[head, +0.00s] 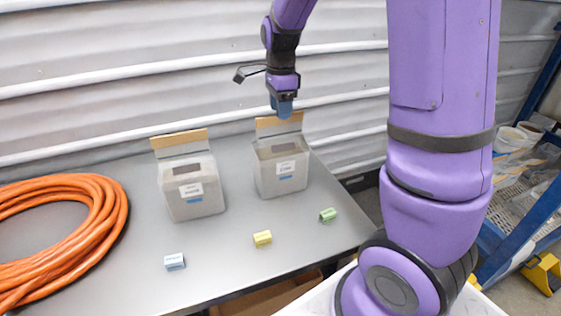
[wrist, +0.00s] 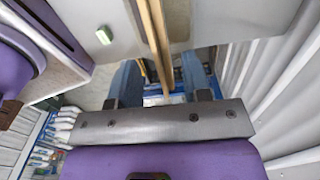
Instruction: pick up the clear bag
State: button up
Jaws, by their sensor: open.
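My gripper (head: 283,106) is above the right grey bin, close to the top of its upright brown back panel. In the wrist view my gripper (wrist: 160,78) is open, with its two blue fingers apart. A brown panel edge (wrist: 154,35) runs into view between them; I cannot tell whether it touches either finger. I cannot clearly make out a clear bag. Pale, see-through items (head: 513,185) lie on the blue-framed rack at the far right, but they are too small to identify.
The grey table holds the right bin (head: 281,176), the left bin (head: 193,197), an orange hose coil (head: 112,222), and blue (head: 174,262), yellow (head: 262,238) and green (head: 327,215) blocks. The blue-framed rack (head: 520,235) is right of my arm. A ribbed wall stands behind.

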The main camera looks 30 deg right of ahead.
aim_at(280, 138)
jog(key=shift+w+f, duration=0.15)
jog(key=shift+f, duration=2.5)
jog(key=shift+c, duration=0.2)
grip_shut()
